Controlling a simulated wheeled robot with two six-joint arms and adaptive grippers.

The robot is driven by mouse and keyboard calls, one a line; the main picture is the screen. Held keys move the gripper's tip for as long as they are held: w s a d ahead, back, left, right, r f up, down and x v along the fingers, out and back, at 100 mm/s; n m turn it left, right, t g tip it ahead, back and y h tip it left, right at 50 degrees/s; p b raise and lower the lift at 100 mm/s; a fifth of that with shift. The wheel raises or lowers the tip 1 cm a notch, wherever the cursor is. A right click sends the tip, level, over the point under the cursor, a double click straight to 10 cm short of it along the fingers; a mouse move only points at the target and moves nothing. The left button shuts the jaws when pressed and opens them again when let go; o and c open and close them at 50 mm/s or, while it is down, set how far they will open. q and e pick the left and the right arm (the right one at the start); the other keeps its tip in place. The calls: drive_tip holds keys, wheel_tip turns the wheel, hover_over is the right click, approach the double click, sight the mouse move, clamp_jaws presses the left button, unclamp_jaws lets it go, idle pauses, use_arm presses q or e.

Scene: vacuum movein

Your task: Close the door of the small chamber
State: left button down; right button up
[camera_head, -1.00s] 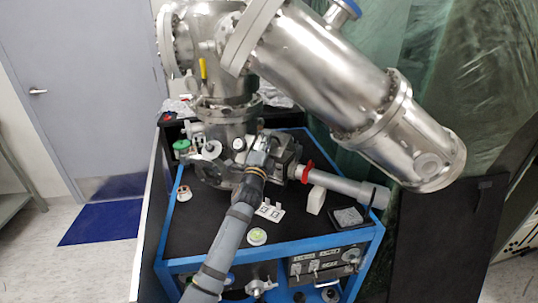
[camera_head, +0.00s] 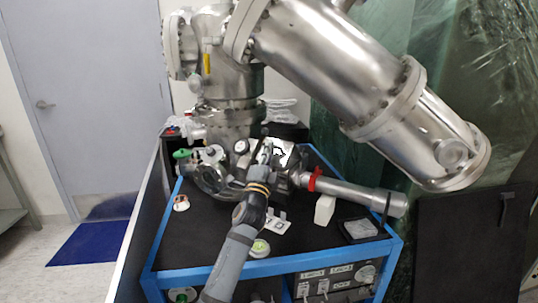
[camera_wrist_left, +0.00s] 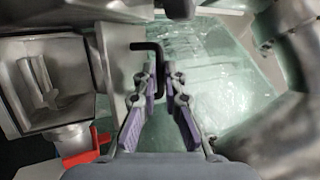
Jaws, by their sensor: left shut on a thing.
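The small chamber (camera_wrist_left: 40,85) is at the left in the left wrist view, a metal box with an open front and a metal part visible inside. A thin upright metal plate (camera_wrist_left: 104,60), which looks like its door, stands beside the opening. A black L-shaped handle (camera_wrist_left: 155,47) reaches between the purple-padded fingertips of my left gripper (camera_wrist_left: 160,85), which is shut on it. In the head view my left gripper (camera_head: 264,155) is at the chamber's metal body (camera_head: 290,162) and partly hides it; handle and door are hard to make out there. My right gripper is not in view.
A large steel cylinder (camera_head: 345,70) slants above the bench. A metal tube with a red ring (camera_head: 350,193) sticks out to the right. A small white block (camera_head: 325,209), a tray (camera_head: 358,228) and a round green-topped piece (camera_head: 260,247) sit on the black, blue-edged bench top (camera_head: 190,235).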

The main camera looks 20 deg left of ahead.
use_arm(q)
drive_tip(key=c, duration=1.4)
unclamp_jaws()
drive_tip(key=shift+c, duration=0.2)
drive_tip(key=v, duration=1.2)
